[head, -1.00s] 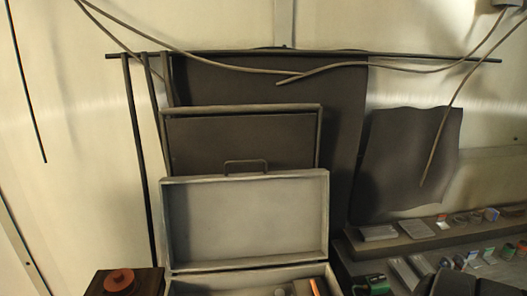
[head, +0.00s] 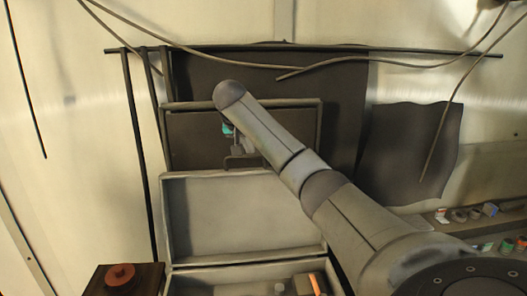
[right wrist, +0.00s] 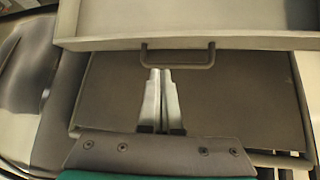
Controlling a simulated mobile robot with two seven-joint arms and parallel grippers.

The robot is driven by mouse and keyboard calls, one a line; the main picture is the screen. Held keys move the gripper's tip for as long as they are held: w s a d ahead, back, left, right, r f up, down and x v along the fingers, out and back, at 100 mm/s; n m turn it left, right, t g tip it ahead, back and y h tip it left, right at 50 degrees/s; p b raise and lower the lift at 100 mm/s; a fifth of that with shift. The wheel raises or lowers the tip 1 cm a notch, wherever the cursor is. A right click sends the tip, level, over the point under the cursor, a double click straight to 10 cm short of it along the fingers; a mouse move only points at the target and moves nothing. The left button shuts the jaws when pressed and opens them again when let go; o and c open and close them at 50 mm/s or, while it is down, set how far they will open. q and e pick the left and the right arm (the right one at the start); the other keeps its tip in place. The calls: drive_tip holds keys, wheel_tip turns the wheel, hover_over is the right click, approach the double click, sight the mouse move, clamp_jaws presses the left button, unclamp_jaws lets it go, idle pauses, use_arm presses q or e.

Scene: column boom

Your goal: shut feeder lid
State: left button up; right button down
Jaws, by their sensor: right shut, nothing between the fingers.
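The feeder lid (head: 235,215) stands open, nearly upright, at the back of the feeder box (head: 215,266) in the head view. Its handle (head: 229,163) is on the lid's top edge. In the right wrist view the lid's edge (right wrist: 230,43) crosses the top, with the handle (right wrist: 178,65) below it. My right gripper (head: 238,150) is by the handle, partly hidden by my arm. In the right wrist view its closed fingers (right wrist: 161,73) are empty, their tips close to the handle; I cannot tell whether they touch. My left gripper is not in view.
A dark framed panel (head: 195,135) stands behind the lid. An orange item (head: 314,283) is in the box. A dark block with a red round knob (head: 120,275) is at lower left. Cables (head: 370,64) hang across the top. Small items (head: 475,213) line the right shelf.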

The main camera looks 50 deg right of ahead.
wheel_tip(320, 180, up, 3)
drive_tip(key=d+m, duration=0.1)
drive_tip(key=d, duration=0.2)
drive_tip(key=p, duration=0.2)
hover_over(262, 169)
wheel_tip(262, 169, down, 6)
drive_tip(key=shift+s+r, duration=0.15)
drive_tip(key=shift+r, duration=0.05)
drive_tip(key=shift+x, duration=1.25)
